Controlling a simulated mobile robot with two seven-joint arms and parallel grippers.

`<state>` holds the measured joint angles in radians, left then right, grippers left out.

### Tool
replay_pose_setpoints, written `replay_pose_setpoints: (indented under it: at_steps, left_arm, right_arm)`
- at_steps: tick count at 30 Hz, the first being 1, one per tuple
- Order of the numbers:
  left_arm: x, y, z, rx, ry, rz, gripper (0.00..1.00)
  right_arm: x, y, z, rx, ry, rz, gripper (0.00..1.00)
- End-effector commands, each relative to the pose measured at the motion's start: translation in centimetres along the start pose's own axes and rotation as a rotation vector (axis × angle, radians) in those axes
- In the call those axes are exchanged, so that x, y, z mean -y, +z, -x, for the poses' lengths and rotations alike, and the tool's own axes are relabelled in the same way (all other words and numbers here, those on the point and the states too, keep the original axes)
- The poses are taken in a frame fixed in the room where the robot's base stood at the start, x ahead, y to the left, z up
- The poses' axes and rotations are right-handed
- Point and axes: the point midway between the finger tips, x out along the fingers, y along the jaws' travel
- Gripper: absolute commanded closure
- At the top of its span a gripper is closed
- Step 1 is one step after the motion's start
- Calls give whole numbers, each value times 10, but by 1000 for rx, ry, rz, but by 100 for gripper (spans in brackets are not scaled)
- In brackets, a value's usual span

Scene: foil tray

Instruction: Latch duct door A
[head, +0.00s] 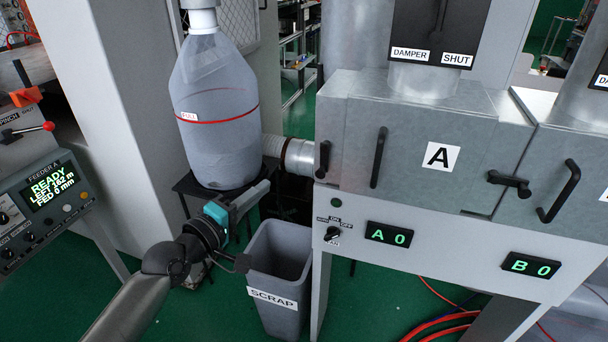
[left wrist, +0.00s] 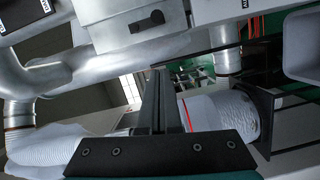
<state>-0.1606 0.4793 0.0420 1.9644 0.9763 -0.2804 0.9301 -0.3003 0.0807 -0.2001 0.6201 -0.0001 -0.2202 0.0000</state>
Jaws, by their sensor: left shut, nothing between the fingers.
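Duct door A (head: 420,185) is a grey metal panel marked with a black A, in the upper right of the head view. Its black vertical handle (head: 378,157) is on its left part. A small black latch lever (head: 323,160) stands roughly upright at the left edge of the housing. I cannot tell whether the door sits fully flush. My left gripper (head: 264,187) is shut and empty, left of and below that lever, apart from it, above the scrap bin. Its closed fingers also show in the left wrist view (left wrist: 160,100). My right gripper is not in view.
The scrap bin (head: 277,301) stands below my left gripper. A full collection bag (head: 215,110) stands behind it, with a ribbed hose (head: 275,147) running to the housing. A second black latch (head: 510,184) lies horizontal beside the neighbouring door. A control panel (head: 45,200) is at left.

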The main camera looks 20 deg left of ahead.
Motion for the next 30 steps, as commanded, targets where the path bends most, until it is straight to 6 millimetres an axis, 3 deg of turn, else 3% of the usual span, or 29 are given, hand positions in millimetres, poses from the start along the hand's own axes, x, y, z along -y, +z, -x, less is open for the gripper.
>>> replay_pose_setpoints:
  at_steps: [21,30]
  left_arm:
    - [0,0,-99,0,2,-1,100]
    - [0,34,-104,1,0,2,100]
  right_arm:
    - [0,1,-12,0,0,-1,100]
    - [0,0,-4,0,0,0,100]
